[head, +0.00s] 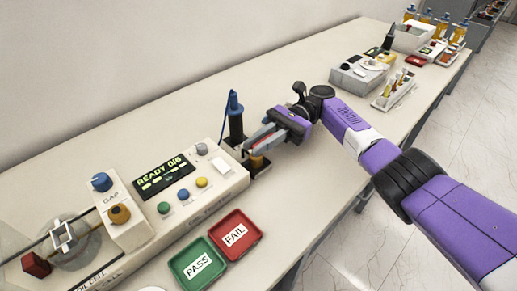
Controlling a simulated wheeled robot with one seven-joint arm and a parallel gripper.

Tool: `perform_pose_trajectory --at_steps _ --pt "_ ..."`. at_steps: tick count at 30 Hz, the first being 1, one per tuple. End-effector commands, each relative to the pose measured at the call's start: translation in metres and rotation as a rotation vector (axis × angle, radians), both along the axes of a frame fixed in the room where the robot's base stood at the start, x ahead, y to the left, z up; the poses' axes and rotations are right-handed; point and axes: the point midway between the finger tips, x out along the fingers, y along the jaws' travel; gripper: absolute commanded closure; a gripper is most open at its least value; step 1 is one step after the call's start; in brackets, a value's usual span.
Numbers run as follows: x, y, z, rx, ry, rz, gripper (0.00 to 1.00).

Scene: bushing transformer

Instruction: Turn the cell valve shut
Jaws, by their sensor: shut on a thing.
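My gripper (259,143) is at the right end of the long tester, shut on a short amber-brown piece (258,162) at a dark base. The fingers hide its upper part, and I cannot tell whether this piece is the cell valve.
A dark post with a blue top (235,117) stands close to the left of my gripper. A green PASS tray (198,265) and a red FAIL tray (236,234) lie in front of the tester. A grey box (358,78), a vial rack (394,90) and bottles stand farther back. The table's middle rear is clear.

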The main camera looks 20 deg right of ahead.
Motion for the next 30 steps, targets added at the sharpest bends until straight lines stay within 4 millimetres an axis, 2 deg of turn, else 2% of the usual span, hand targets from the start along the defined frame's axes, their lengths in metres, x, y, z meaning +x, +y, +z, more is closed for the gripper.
perform_pose_trajectory --at_steps 15,16,18,19,30 --pt "-0.0008 0.0014 -0.0008 -0.002 0.002 0.014 1.0" --pt "-0.0008 0.0014 -0.0008 -0.002 0.002 0.014 0.8" --pt "-0.0008 0.0014 -0.0008 -0.002 0.002 0.014 0.67" --pt "-0.0007 0.0014 -0.0007 -0.001 0.001 0.014 0.64" --pt "0.0005 -0.0009 -0.0012 -0.001 0.0 0.011 0.64"
